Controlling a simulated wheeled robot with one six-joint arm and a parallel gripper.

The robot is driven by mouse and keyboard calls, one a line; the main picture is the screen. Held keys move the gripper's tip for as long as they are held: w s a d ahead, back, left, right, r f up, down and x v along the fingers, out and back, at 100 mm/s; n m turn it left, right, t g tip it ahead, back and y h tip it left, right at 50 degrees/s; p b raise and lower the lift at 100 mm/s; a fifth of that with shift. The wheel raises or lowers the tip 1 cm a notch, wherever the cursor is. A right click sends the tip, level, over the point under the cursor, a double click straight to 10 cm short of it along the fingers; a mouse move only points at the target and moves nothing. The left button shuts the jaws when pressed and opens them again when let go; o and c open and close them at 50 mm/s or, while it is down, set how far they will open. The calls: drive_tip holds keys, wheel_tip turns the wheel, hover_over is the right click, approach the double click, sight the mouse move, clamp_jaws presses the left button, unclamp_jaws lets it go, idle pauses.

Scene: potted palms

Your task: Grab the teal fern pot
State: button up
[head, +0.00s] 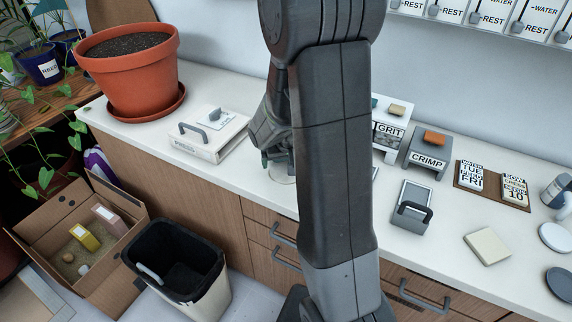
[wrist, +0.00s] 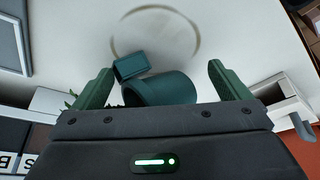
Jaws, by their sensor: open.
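The teal pot (wrist: 165,88) shows in the wrist view between the two green fingers of my gripper (wrist: 160,67). Gaps show between the pot and both fingers, and the fingers are spread. A little green leaf shows by the left finger, but most of the plant is hidden behind the gripper body. In the head view my gripper (head: 274,158) is low over the white counter, partly behind my arm. The pot cannot be told apart from the dark green fingers there.
A ring mark (wrist: 114,45) lies on the counter. A white press box (head: 212,136) and a large terracotta pot (head: 125,75) stand left. Right are a GRIT box (head: 390,129), a CRIMP box (head: 428,158) and a grey handled block (head: 411,205). A bin (head: 180,270) stands below.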

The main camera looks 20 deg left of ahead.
drive_tip(key=shift+w+a+f, duration=0.1)
drive_tip(key=shift+w+f, duration=0.1)
drive_tip(key=shift+f, duration=0.3)
clamp_jaws()
unclamp_jaws()
idle(0.4)
drive_tip(key=shift+r, duration=0.1)
